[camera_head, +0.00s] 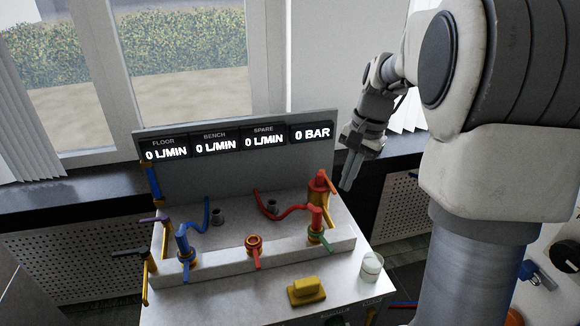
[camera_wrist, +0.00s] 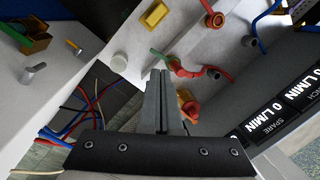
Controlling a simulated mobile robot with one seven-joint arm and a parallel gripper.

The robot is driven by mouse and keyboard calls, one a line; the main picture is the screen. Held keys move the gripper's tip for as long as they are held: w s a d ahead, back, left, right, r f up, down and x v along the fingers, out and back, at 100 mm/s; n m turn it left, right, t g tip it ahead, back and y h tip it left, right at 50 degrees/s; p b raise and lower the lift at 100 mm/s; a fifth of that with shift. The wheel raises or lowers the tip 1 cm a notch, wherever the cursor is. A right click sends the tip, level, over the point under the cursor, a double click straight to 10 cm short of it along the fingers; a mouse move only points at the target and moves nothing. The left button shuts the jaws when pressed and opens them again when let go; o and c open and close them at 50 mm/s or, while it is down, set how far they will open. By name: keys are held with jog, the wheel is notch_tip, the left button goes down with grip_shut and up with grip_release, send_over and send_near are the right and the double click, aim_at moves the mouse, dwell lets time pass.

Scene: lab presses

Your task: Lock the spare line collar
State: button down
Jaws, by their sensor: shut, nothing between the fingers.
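The bench panel has a SPARE display (camera_head: 264,138) reading 0 L/MIN. On the front ledge, the left fitting (camera_head: 186,249) carries a blue connector, the middle one is an open red collar (camera_head: 254,243) with a red lever pointing forward, and the right one (camera_head: 317,227) carries a red connector with a green lever. No label at the ledge shows which is the spare line. The middle collar (camera_wrist: 214,20) and green lever (camera_wrist: 158,55) also show in the wrist view. My gripper (camera_head: 347,186) is shut and empty, raised right of the panel; its fingers (camera_wrist: 160,76) show in the wrist view.
A red fitting (camera_head: 319,182) with an orange lever stands at the back right, near my gripper. Blue and purple-handled valves line the left side.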

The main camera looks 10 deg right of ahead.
aim_at(322, 238)
jog(key=w+d+f+m+g+y, duration=0.1)
jog(key=w+d+f+m, duration=0.2)
jog(key=d+f, duration=0.35)
jog(key=w+d+f+m+g+y, duration=0.1)
jog(key=w+d+f+m, duration=0.25)
jog(key=f, duration=0.65)
jog(key=s+a+f, duration=0.1)
jog(key=a+f, duration=0.6)
jog(key=f, duration=0.2)
jog(key=shift+s+a+n, duration=0.2)
jog(key=shift+s+n, duration=0.2)
jog(key=shift+n, duration=0.05)
jog(key=a+m, duration=0.1)
jog(key=s+m+t, duration=0.1)
jog(key=shift+a+m+y, duration=0.3)
jog(key=shift+a+m, duration=0.05)
jog(key=shift+m, duration=0.05)
jog(key=shift+w+d, duration=0.1)
